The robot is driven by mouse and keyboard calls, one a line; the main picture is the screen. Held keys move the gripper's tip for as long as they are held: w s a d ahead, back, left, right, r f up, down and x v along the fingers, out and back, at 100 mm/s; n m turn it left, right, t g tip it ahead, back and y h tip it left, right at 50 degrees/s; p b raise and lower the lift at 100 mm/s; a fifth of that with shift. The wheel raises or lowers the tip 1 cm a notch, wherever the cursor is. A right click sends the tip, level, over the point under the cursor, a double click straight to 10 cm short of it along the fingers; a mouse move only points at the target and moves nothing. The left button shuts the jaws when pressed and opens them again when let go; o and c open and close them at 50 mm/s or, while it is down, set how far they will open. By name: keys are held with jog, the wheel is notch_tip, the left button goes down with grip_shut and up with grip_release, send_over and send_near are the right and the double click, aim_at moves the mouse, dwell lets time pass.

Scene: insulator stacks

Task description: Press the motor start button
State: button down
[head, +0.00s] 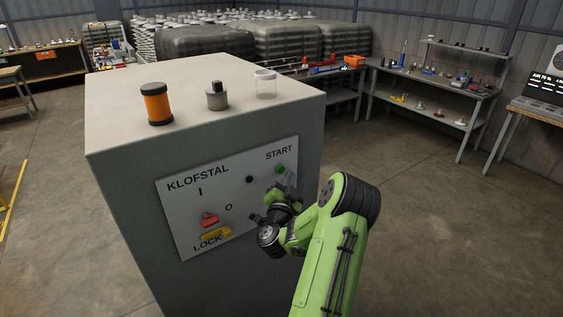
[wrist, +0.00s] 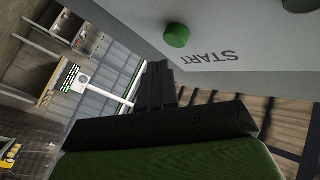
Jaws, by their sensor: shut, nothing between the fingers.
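The green start button (head: 280,169) sits under the word START at the upper right of the pale panel (head: 183,239) on a grey cabinet. It also shows large in the wrist view (wrist: 176,35), as a round green knob standing out from the panel. My gripper (head: 289,181) is shut and empty, at the right side of the panel just below the button. In the wrist view the dark fingertips (wrist: 156,68) lie a little below and left of the button and look apart from it. The exact gap to the panel is hard to judge.
The panel also has a black knob (head: 249,179), a red switch (head: 210,219) and a yellow lock piece (head: 216,233). An orange-and-black jar (head: 157,104), a grey bottle (head: 217,96) and a clear jar (head: 265,84) stand on the cabinet top. Floor to the right is clear.

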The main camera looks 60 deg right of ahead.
jog(key=shift+w+d, duration=0.2)
jog(key=shift+w, duration=0.15)
jog(key=shift+f, duration=0.1)
jog(key=shift+w, duration=0.1)
dwell(1.6)
jog(key=shift+w+d+p, duration=0.2)
jog(key=shift+w+p, duration=0.1)
jog(key=shift+p, duration=0.4)
jog(key=shift+w+d+p, duration=0.2)
jog(key=shift+w+p, duration=0.25)
jog(key=shift+p, duration=0.2)
dwell(0.3)
dwell(0.4)
jog(key=shift+s+a+b, duration=0.4)
jog(key=shift+s+b, duration=0.35)
jog(key=shift+s, duration=0.05)
